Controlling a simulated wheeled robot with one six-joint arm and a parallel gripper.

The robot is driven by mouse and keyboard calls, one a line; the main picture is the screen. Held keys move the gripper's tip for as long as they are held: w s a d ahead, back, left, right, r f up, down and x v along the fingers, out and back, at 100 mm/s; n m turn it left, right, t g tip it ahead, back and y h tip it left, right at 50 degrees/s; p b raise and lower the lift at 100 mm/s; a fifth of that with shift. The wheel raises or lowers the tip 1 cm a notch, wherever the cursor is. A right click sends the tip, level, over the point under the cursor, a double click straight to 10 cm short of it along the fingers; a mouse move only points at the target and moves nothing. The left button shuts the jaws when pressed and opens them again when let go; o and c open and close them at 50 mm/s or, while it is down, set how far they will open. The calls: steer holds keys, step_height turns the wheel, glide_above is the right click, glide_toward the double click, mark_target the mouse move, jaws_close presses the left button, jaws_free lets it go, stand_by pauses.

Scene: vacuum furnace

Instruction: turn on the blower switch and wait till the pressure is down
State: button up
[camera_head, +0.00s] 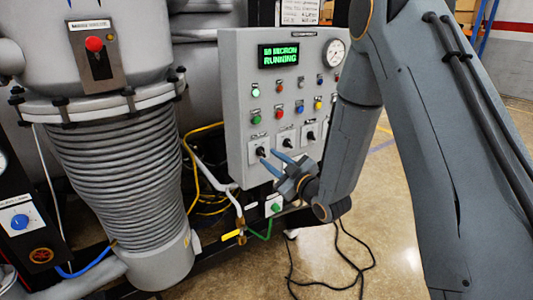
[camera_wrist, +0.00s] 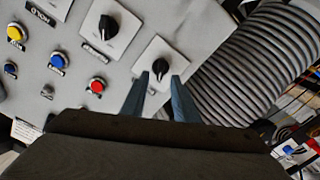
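The control panel (camera_head: 236,100) is a grey box with a lit green display (camera_head: 279,55) that reads "RUNNING", with a micron figure before it. A row of black rotary switches sits low on it. The leftmost switch (camera_head: 261,151) has my gripper (camera_head: 268,158) right in front of it. In the wrist view the same black knob (camera_wrist: 160,67) lies just beyond and between the blue fingertips of my gripper (camera_wrist: 160,82). The fingers are apart and nothing is held between them. I cannot tell whether they touch the knob. The switch labels are too small to read.
A round pressure gauge (camera_head: 334,53) is at the panel's upper right. Coloured buttons sit above the switches. A ribbed grey column (camera_head: 125,165) stands close on the left, with yellow hose (camera_head: 190,165) between. Black cable (camera_head: 340,270) lies on the otherwise open floor at right.

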mark_target(264, 153)
steer(key=shift+p+x, duration=0.45)
steer(key=shift+x, duration=1.15)
jaws_close()
steer(key=shift+m, duration=0.3)
steer(key=m+b, duration=0.2)
steer(key=m, duration=0.3)
steer(key=shift+w+d+b, duration=0.1)
steer(key=shift+b, duration=0.2)
steer(key=m+b, duration=0.1)
steer(key=m, duration=0.5)
steer(key=shift+d, duration=0.15)
steer(key=shift+m, duration=0.3)
